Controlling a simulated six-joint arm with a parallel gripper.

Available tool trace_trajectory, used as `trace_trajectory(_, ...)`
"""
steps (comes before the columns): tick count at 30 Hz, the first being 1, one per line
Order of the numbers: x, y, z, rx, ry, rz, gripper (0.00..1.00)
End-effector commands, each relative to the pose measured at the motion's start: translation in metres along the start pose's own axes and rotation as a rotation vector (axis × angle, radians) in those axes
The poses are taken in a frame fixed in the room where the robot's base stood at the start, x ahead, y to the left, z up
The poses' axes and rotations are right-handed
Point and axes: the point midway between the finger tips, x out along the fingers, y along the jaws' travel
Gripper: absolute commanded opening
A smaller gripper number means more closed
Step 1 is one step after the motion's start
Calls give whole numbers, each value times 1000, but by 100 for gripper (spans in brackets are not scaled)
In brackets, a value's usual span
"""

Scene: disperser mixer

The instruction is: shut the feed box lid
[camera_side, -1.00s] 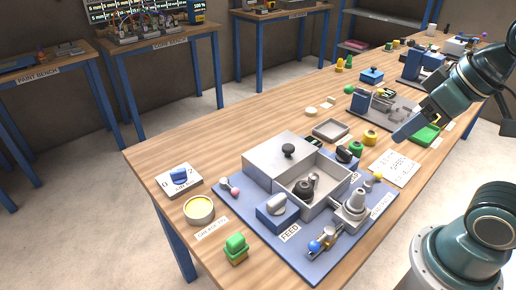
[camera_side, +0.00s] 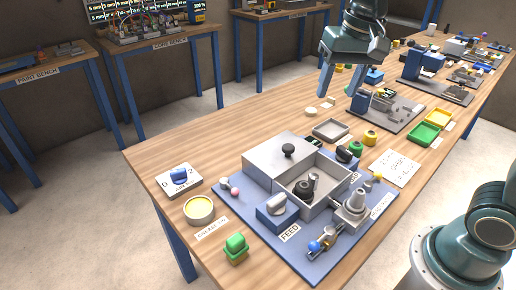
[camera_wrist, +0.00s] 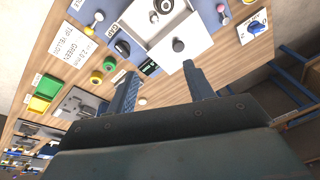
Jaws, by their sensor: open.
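The feed box (camera_side: 335,204) is a grey box on a blue base plate at the front of the wooden bench. Its flat grey lid (camera_side: 262,162), with a black knob (camera_side: 288,150), lies to the left side, and the right part of the box is uncovered. Dark round parts show inside the opening. In the wrist view the lid (camera_wrist: 197,38) and knob (camera_wrist: 178,45) are just beyond my fingers, with the open box (camera_wrist: 140,22) farther off. My gripper (camera_side: 340,80) is open and empty, high above the bench and behind the box. Its two fingers (camera_wrist: 160,80) are apart.
A grey knob on a blue block (camera_side: 271,214) stands before the box by the FEED label. A grey cone fitting (camera_side: 354,204) is at its right. A shallow grey tray (camera_side: 331,130) and yellow and green rings (camera_side: 370,137) lie behind.

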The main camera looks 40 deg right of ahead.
Motion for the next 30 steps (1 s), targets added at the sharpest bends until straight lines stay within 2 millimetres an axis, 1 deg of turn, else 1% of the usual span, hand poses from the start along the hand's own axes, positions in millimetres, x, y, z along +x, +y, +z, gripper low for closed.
trace_trajectory(1,6,-6,-8,26,-18,10,52)
trace_trajectory(3,12,-14,-19,66,-39,24,52)
trace_trajectory(9,36,-36,-46,179,-96,67,52)
trace_trajectory(15,58,-51,-64,267,-134,104,52)
trace_trajectory(21,67,-57,-70,303,-149,121,52)
trace_trajectory(30,70,-57,-70,305,-149,121,52)
